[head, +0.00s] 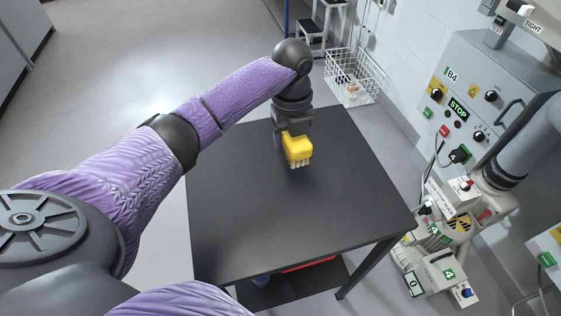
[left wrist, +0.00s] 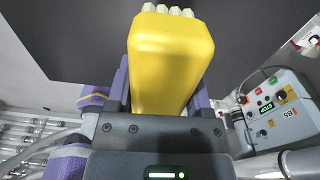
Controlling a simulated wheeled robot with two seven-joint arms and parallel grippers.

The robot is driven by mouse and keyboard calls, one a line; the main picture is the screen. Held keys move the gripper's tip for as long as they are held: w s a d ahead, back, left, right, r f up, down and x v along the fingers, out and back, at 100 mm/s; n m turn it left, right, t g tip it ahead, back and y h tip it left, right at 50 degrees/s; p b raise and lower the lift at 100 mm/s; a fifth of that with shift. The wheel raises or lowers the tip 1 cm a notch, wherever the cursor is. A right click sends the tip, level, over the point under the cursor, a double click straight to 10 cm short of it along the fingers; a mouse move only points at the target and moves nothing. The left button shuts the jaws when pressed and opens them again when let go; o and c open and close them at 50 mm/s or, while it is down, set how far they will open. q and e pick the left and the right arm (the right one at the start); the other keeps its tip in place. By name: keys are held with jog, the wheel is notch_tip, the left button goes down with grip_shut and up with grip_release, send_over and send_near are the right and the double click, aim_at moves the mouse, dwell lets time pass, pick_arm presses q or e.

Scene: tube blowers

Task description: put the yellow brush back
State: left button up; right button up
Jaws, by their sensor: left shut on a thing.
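The yellow brush (head: 298,150) has a blocky yellow body and pale bristle tufts that point down in the head view. My left gripper (head: 290,133) is shut on the brush and holds it over the dark table (head: 290,220). In the left wrist view the brush (left wrist: 170,60) fills the middle, between the fingers, with its pale tufts at the top edge. I cannot tell whether the bristles touch the table top. My right gripper is not in view.
The table top is otherwise bare. A white wire basket (head: 355,78) hangs at the wall behind the table. A grey control cabinet (head: 485,90) and a machine with green labels (head: 440,235) stand at the right, close to the table's right edge.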

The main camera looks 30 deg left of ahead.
aim_at(279, 170)
pick_arm(q)
jog(key=shift+s+a+r+m+y, duration=0.15)
jog(key=shift+a+r, duration=0.05)
jog(key=shift+a, duration=0.4)
jog(key=shift+s+a+r+m+y, duration=0.1)
jog(key=shift+a+r+m+y, duration=0.05)
jog(key=shift+a, duration=0.45)
notch_tip(279, 170, down, 10)
jog(key=b, duration=0.5)
jog(key=shift+r, duration=0.2)
jog(key=shift+c, duration=0.6)
jog(key=o, duration=1.2)
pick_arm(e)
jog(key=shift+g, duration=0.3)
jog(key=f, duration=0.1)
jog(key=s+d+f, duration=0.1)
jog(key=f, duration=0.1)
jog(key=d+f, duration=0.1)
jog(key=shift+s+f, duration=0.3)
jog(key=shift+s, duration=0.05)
